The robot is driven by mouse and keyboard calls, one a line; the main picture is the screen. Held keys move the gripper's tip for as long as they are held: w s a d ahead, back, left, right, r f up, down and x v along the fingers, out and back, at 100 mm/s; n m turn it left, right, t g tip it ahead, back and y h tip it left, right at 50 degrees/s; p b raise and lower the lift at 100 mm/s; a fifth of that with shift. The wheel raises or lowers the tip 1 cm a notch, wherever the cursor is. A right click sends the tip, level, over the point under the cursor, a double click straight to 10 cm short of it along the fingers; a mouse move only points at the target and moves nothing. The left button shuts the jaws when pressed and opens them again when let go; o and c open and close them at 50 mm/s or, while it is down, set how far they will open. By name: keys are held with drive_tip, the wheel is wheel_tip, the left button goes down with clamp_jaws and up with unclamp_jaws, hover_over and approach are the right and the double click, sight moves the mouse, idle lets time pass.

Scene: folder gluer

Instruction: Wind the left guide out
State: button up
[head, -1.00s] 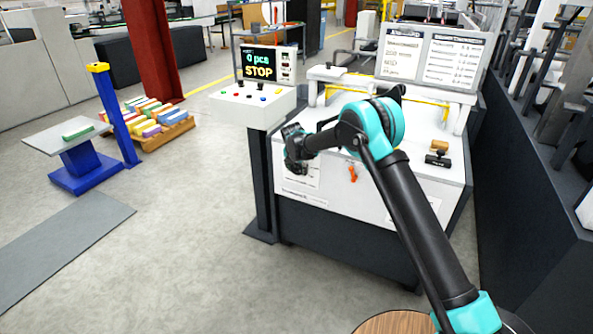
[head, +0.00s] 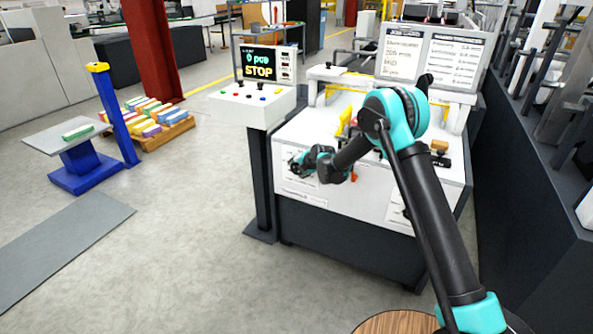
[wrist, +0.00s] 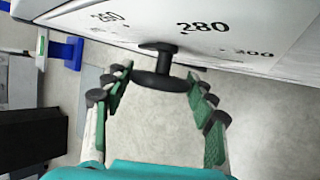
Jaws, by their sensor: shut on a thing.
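In the wrist view a black knob (wrist: 158,80) on a short stem stands out from a white panel (wrist: 225,38) with a scale marked 260, 280 and 300. My gripper (wrist: 157,86) has its green-padded fingers on either side of the knob and is shut on it. In the head view my gripper (head: 303,165) is at the left part of the white machine's front face, and the knob is hidden behind it. A yellow piece (head: 346,116) shows on the machine top beside my arm; I cannot tell whether it is the left guide.
A control box (head: 252,104) and a screen (head: 265,64) reading "0 pcs STOP" stand left of the machine. A pallet of coloured blocks (head: 155,120) and a blue stand (head: 90,165) are further left. A dark machine (head: 530,170) is close on the right.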

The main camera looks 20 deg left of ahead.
drive_tip(key=y, duration=0.2)
drive_tip(key=m+t+y, duration=0.1)
drive_tip(key=y, duration=0.1)
drive_tip(key=shift+d+f, duration=0.15)
drive_tip(key=shift+m+t+y, duration=0.4)
drive_tip(key=shift+y, duration=0.7)
drive_tip(key=o, duration=1.2)
drive_tip(key=v, duration=1.2)
drive_tip(key=shift+f, duration=0.15)
